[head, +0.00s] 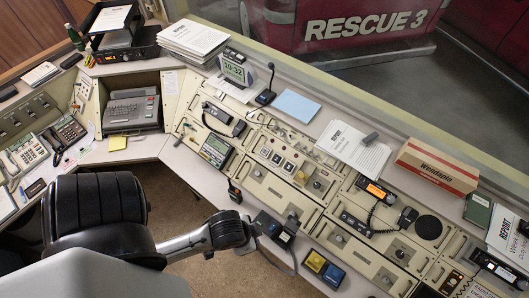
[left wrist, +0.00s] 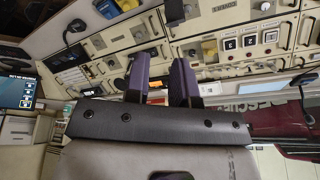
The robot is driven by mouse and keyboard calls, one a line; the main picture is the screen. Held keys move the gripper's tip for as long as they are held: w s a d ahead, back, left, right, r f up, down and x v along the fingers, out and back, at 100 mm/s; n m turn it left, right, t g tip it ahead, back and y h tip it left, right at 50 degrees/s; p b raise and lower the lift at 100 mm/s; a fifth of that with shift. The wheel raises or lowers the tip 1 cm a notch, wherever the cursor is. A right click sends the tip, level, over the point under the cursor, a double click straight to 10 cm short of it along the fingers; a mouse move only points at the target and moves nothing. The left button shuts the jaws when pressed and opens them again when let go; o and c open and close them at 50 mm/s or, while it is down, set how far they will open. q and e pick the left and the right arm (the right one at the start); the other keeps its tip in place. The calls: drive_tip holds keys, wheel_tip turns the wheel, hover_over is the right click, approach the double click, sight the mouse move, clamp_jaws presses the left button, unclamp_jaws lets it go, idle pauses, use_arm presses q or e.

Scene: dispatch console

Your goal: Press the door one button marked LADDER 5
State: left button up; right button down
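The left wrist view shows white buttons (left wrist: 250,41) with dark marks at the upper right. The labels are too small to read, so I cannot tell which button is LADDER 5. My left gripper also shows in the left wrist view (left wrist: 161,72), its two purple fingers apart with nothing between them. It is near the console's front edge, apart from the buttons. My right gripper is not in view.
A radio with an orange display (head: 374,190) and a coiled cord is right of the buttons. A yellow and a blue box (head: 324,268) sit near the front edge. A gooseneck microphone (head: 266,95), papers (head: 353,150) and a cardboard box (head: 437,166) stand on the back ledge.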

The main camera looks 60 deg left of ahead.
use_arm(q)
drive_tip(key=shift+c, duration=0.2)
clamp_jaws()
drive_tip(key=shift+d, duration=0.15)
drive_tip(key=shift+a, duration=0.2)
idle(0.6)
drive_tip(key=shift+d, duration=0.15)
